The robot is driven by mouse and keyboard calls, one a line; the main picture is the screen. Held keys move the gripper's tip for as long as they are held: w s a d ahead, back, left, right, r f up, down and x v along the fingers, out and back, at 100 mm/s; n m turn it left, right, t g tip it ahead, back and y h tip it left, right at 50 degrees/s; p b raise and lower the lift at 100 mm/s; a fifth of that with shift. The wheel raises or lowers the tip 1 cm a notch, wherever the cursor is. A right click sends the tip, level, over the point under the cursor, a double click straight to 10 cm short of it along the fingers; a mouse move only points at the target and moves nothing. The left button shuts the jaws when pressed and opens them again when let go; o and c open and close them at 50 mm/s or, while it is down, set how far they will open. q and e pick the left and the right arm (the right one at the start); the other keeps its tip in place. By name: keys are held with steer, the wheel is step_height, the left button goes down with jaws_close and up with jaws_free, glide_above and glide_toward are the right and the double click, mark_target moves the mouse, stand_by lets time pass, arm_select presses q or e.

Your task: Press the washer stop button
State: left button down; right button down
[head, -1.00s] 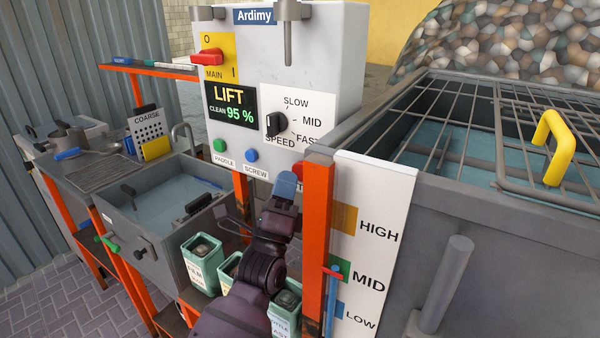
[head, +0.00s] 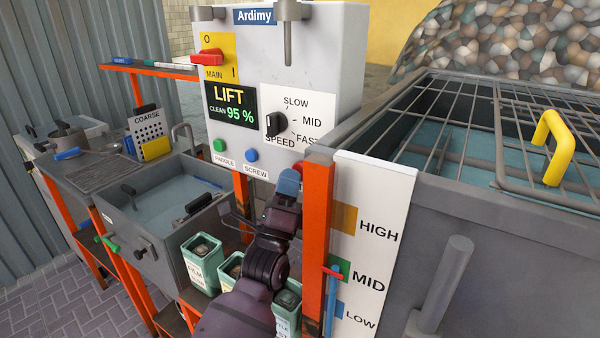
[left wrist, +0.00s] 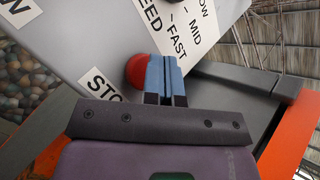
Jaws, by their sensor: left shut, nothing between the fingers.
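The red stop button (left wrist: 138,72) sits on the control panel beside a partly hidden label (left wrist: 101,85) reading "STO". In the head view only a bit of the red button (head: 298,166) shows, between my gripper and the orange post. My left gripper (head: 288,180) is shut and empty, its blue fingertips up at the panel's lower right edge. In the left wrist view the shut fingers (left wrist: 166,78) overlap the right side of the button. I cannot tell whether they touch it. My right gripper is not in view.
The panel (head: 345,60) also carries a green paddle button (head: 219,145), a blue screw button (head: 251,155), a black speed knob (head: 276,124) and a red main switch (head: 207,58). An orange post (head: 317,215) stands close right of my gripper. Green containers (head: 203,265) stand below left.

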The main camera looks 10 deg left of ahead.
arm_select(q)
steer(key=shift+w+d, duration=0.15)
steer(key=shift+w, duration=0.2)
stand_by(0.6)
steer(key=shift+s, duration=0.1)
steer(key=shift+s+a+p, duration=0.3)
steer(key=shift+s+p, duration=0.1)
steer(key=shift+s, duration=0.35)
